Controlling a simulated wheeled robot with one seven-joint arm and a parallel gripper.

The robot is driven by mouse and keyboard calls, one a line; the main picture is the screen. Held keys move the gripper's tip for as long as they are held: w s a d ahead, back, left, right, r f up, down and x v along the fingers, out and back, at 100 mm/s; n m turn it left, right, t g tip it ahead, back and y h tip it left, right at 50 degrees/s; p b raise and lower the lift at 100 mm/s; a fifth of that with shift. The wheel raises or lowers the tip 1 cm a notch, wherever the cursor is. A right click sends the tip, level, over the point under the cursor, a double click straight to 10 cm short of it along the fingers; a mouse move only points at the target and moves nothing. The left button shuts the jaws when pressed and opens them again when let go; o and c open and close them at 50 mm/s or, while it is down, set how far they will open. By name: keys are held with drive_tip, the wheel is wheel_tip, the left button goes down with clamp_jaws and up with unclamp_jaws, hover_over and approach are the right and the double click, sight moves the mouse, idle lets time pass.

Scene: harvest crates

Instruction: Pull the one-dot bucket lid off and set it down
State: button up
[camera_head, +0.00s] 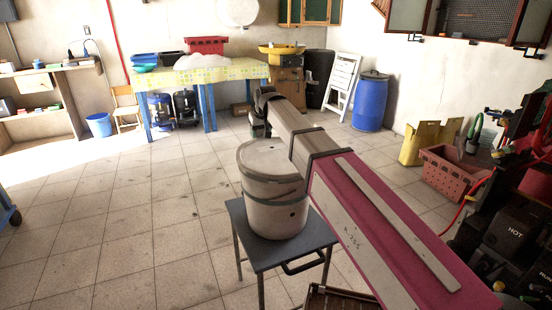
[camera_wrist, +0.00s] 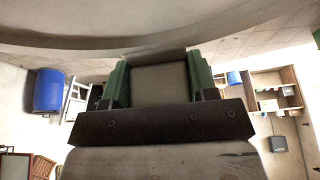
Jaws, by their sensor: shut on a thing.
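The pale bucket (camera_head: 274,217) stands upright on a small dark stand and has one dark dot on its side. Its round pale lid (camera_head: 262,157) is at the top, above dark bands; I cannot tell whether there is a gap under it. My arm reaches over the lid's right side, and its dark end is just behind the bucket; the fingertips are hidden in the head view. In the wrist view, my gripper (camera_wrist: 158,82) has green-sided fingers either side of a grey-brown piece, right by the big curved rim. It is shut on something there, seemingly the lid.
The grey stand (camera_head: 244,235) has a handle at its front. A red crate (camera_head: 452,178) and a yellow container (camera_head: 425,145) are at right, a blue barrel (camera_head: 370,104) behind. A cloth-covered table (camera_head: 225,70) stands at the back. The tiled floor at left is clear.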

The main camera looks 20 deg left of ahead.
drive_tip(key=shift+r, duration=3.5)
